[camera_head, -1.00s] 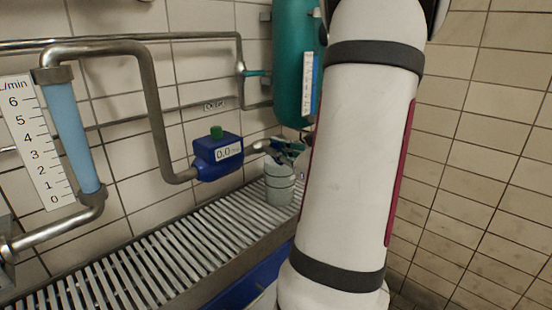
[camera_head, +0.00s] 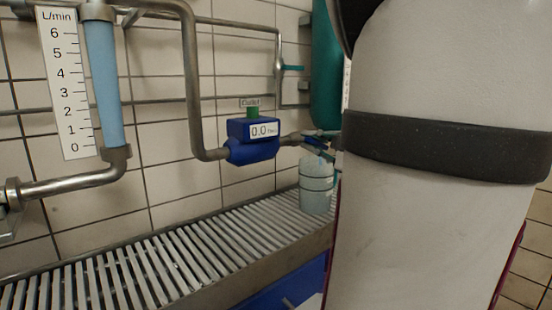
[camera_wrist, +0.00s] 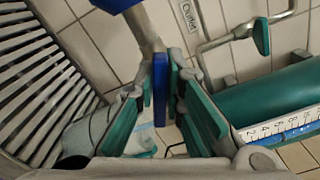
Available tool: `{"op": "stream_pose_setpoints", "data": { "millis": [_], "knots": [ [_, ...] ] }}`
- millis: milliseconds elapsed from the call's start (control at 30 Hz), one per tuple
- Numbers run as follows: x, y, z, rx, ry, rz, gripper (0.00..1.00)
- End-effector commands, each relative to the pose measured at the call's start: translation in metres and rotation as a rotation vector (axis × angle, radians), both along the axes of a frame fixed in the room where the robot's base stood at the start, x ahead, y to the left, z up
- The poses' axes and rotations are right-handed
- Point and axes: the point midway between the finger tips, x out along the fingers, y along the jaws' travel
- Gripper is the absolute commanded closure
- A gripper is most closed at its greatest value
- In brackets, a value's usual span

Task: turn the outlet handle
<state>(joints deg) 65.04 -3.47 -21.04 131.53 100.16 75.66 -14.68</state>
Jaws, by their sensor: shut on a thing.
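The outlet handle (camera_wrist: 160,90) is a narrow blue lever on the grey pipe end in the wrist view. My gripper (camera_wrist: 166,82) has its teal finger pads on either side of the lever and is shut on it. In the head view my gripper (camera_head: 320,142) shows small at the pipe end, right of the blue meter (camera_head: 252,150). The meter has a green top and reads 0.0. The handle is hard to make out there.
A pale bucket (camera_head: 316,190) stands on the slatted metal grate (camera_head: 160,262), just below my gripper. A teal tank (camera_head: 326,75) with a scale is at the right. A flow tube (camera_head: 103,85) with an L/min scale and steel pipes run along the tiled wall.

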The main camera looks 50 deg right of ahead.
Motion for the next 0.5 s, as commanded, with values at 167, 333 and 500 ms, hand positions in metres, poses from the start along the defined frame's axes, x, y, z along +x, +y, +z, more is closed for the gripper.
{"op": "stream_pose_setpoints", "data": {
  "millis": [167, 333, 500],
  "knots": [
    [-0.0002, 0.0008, -0.0037, -0.071, 0.019, 0.001, 1.00],
    [-0.0002, 0.0005, -0.0035, -0.106, 0.029, 0.000, 1.00],
    [-0.0002, 0.0004, -0.0031, -0.118, 0.033, 0.000, 1.00]
  ]
}}
